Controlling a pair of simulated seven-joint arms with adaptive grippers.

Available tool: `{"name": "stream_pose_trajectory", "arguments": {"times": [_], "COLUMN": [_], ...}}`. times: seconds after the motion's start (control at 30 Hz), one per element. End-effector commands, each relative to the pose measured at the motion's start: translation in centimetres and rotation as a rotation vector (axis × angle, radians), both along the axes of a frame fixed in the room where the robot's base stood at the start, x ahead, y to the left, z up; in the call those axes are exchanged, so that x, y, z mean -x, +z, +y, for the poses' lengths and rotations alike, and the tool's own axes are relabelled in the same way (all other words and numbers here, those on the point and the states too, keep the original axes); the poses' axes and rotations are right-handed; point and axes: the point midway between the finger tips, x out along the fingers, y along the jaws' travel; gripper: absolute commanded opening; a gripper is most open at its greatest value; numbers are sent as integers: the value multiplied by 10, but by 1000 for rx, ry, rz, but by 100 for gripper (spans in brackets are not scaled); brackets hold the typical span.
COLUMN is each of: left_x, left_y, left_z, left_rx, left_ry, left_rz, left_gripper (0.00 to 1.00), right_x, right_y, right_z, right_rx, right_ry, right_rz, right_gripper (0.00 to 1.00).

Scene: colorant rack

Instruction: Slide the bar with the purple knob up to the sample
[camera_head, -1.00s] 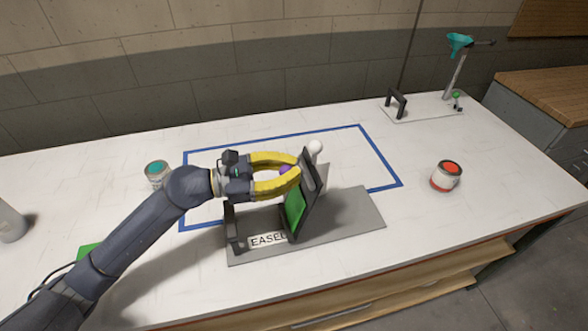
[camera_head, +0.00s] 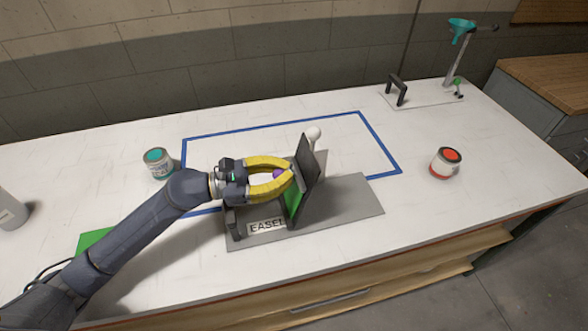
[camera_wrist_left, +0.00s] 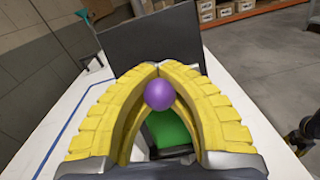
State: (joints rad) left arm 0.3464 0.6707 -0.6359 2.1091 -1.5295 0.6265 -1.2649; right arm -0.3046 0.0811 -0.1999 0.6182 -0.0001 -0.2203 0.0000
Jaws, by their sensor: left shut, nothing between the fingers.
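The purple knob (camera_head: 278,174) shows between the yellow fingers of my left gripper (camera_head: 292,174) in the head view. In the left wrist view the purple knob (camera_wrist_left: 159,95) appears in the gap framed by the curved fingers, whose tips (camera_wrist_left: 159,66) meet beyond it. My left gripper is shut with nothing gripped. The fingertips are close to the tilted dark panel (camera_head: 308,172) of the easel; contact is unclear. A green surface (camera_wrist_left: 168,129), perhaps the sample, shows below the knob. The bar under the knob is mostly hidden.
The easel's grey base (camera_head: 350,200) carries an EASEL label (camera_head: 266,226). A white knob (camera_head: 314,133) stands behind the panel. A teal-topped can (camera_head: 158,164) is left and a red-topped can (camera_head: 445,163) right. A funnel stand (camera_head: 461,50) is at back right.

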Motion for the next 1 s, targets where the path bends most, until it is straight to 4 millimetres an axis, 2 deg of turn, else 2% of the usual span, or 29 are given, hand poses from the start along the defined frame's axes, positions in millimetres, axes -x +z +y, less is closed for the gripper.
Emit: {"name": "stream_pose_trajectory", "arguments": {"times": [0.17, 0.6, 0.87, 1.0], "left_x": [0, 0, 0, 3], "left_y": [0, 0, 0, -1], "left_z": [-1, -1, 0, 9], "left_rx": [1, 1, 0, -1], "left_ry": [-1, -2, -2, -1], "left_rz": [1, 1, 1, 3], "left_gripper": [0, 49, 49, 49], "right_x": [-6, -8, -5, -5], "right_y": [0, 0, 0, 0], "right_z": [3, 4, -2, -1], "right_rx": [-2, -4, 1, 0], "right_ry": [-1, -1, 1, 0], "right_rz": [-7, -9, -6, -5], "right_gripper": [44, 44, 44, 44]}}
